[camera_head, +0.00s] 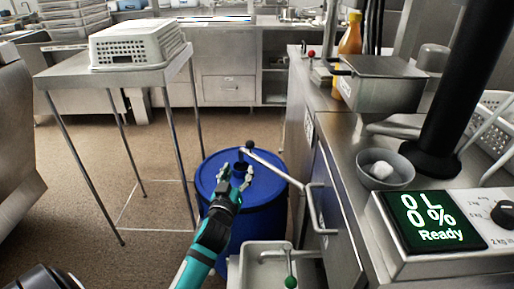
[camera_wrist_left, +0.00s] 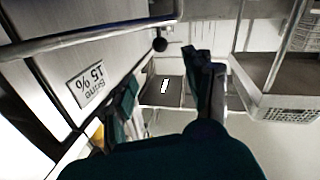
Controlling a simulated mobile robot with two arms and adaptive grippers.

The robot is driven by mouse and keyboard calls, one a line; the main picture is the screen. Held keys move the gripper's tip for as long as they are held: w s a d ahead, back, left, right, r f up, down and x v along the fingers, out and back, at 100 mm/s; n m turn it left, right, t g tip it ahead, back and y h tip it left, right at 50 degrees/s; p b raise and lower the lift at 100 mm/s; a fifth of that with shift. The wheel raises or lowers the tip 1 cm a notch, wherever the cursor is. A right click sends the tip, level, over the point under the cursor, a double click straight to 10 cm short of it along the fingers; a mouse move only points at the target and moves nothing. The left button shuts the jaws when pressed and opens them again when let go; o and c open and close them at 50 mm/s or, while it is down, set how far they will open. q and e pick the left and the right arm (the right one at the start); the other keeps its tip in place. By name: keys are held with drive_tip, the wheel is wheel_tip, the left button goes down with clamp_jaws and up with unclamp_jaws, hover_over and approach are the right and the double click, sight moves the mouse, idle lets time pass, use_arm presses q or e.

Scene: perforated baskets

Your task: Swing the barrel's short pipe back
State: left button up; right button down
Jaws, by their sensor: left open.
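The blue barrel (camera_head: 266,222) stands on the floor beside the counter, with a dark opening in its lid. A short grey pipe (camera_head: 277,168) with a black knob (camera_head: 249,145) at its far end slants over the lid's right side. In the left wrist view a grey pipe (camera_wrist_left: 85,38) crosses the top left, near a black knob (camera_wrist_left: 160,45). My left gripper (camera_head: 236,178) is over the lid, its fingers spread and empty, just below and left of the knob. Its fingers also show in the left wrist view (camera_wrist_left: 165,85). I cannot tell whether they touch anything. My right gripper is out of view.
The steel counter (camera_head: 345,125) with a curved handle (camera_head: 316,215) bounds the right side. A small basin (camera_head: 240,270) stands in front of the barrel. A table (camera_head: 115,78) with a white perforated basket (camera_head: 137,45) is at left. Floor between table and barrel is clear.

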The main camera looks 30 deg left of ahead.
sight(249, 147)
use_arm(q)
drive_tip(key=b+x, duration=0.1)
drive_tip(key=x, duration=1.3)
drive_tip(key=shift+w+f, duration=0.15)
drive_tip(key=shift+w, duration=0.1)
drive_tip(key=shift+w+a+b, duration=0.15)
drive_tip(key=shift+w+b, duration=0.15)
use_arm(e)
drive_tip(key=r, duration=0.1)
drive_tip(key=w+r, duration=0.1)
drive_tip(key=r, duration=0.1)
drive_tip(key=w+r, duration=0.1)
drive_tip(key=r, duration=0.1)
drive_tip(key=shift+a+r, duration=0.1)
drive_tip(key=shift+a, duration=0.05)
use_arm(q)
drive_tip(key=shift+c, duration=0.3)
clamp_jaws()
